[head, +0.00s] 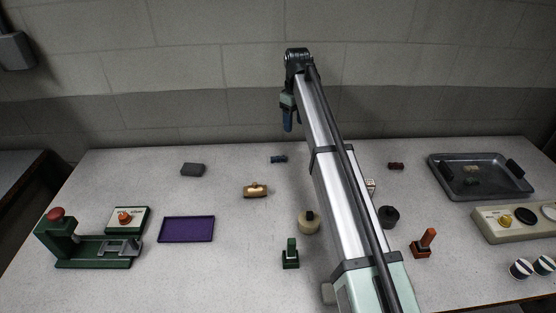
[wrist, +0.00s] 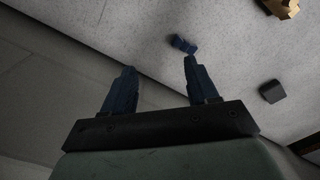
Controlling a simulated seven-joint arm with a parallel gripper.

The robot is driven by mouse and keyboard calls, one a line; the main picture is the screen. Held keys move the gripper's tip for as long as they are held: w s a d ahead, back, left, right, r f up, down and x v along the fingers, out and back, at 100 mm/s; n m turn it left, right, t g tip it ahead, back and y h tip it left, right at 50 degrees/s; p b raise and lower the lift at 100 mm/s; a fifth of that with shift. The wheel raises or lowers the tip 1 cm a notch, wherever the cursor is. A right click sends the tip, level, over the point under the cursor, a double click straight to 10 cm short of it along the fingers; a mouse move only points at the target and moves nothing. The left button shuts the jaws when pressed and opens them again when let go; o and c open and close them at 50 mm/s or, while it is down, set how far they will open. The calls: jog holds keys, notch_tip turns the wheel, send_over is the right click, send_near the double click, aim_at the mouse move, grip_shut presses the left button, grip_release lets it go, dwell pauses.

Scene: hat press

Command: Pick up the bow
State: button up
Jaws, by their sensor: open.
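A small dark blue bow-shaped piece (head: 279,159) lies on the grey table near its back edge; it also shows in the wrist view (wrist: 183,44), beyond my fingertips and nearer the right one. A similar small dark red piece (head: 396,166) lies to the right of my arm; I cannot tell for certain which is the bow. My gripper (head: 288,124) points down above the back of the table, in front of the wall. In the wrist view its blue fingers (wrist: 160,64) are spread apart with nothing between them.
A dark grey block (head: 192,170) and a gold piece (head: 255,190) lie near the blue piece. A purple tray (head: 187,229) and a green press (head: 90,250) stand at left. A metal tray (head: 480,165) stands at right. The table around the blue piece is clear.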

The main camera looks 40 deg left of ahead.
jog(key=n, duration=0.2)
send_over(278, 157)
jog(key=n, duration=0.8)
notch_tip(278, 157, down, 14)
jog(key=shift+r, duration=0.2)
grip_shut()
dwell(0.7)
